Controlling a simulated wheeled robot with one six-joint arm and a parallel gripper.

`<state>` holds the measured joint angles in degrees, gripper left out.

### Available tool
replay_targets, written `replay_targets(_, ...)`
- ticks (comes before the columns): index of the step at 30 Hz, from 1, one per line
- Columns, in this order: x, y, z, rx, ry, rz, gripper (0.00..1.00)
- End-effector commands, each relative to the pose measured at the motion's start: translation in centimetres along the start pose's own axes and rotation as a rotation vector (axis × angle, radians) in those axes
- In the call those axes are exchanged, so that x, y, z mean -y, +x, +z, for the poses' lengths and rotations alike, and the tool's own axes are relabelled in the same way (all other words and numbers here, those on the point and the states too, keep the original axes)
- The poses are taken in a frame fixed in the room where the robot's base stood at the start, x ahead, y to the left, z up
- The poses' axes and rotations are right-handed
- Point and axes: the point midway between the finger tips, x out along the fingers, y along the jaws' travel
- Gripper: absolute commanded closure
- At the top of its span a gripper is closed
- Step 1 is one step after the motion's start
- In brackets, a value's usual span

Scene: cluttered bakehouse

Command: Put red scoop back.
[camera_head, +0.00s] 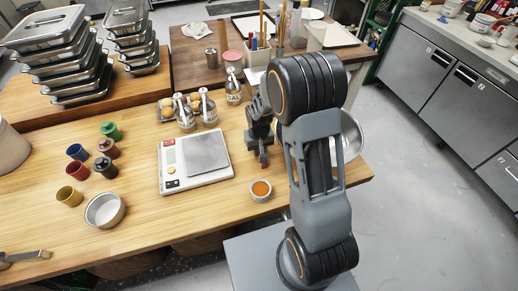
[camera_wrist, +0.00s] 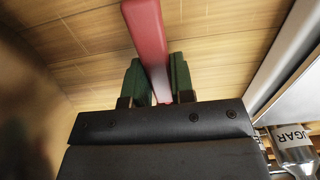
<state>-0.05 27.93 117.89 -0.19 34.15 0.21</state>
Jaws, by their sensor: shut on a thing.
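My gripper (camera_wrist: 160,85) is shut on the red scoop (camera_wrist: 146,30), whose long red part runs up between the two dark green fingers in the wrist view. In the head view my gripper (camera_head: 264,160) points down over the wooden table, between the scale and the bowl at the right, and only a small red bit of the scoop shows at its tip. The rest of the scoop is hidden by my gripper or out of the wrist view. I cannot tell whether the scoop touches the table.
A white scale (camera_head: 205,178) lies just left of my gripper. A small cup with orange contents (camera_head: 261,190) stands in front. Colored cups, including a green one (camera_head: 110,130), and a metal bowl (camera_head: 105,210) stand at the left. A jar labelled SUGAR (camera_wrist: 293,150) stands close by. The front middle table is clear.

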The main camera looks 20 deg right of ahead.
Motion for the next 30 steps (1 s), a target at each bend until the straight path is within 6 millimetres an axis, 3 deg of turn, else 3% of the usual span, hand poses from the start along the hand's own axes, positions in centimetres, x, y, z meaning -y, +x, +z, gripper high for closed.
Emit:
replay_targets(8, 0.0, 0.7, 0.0, 0.000, 0.000, 0.000, 1.00)
replay_targets(9, 0.0, 0.5, 0.0, 0.000, 0.000, 0.000, 0.73)
replay_targets(17, 0.0, 0.5, 0.0, 0.000, 0.000, 0.000, 0.48)
replay_targets(26, 0.0, 0.3, 0.0, -0.001, 0.000, 0.000, 0.47)
replay_targets(30, 0.0, -1.2, -0.1, -0.004, 0.000, 0.000, 0.47)
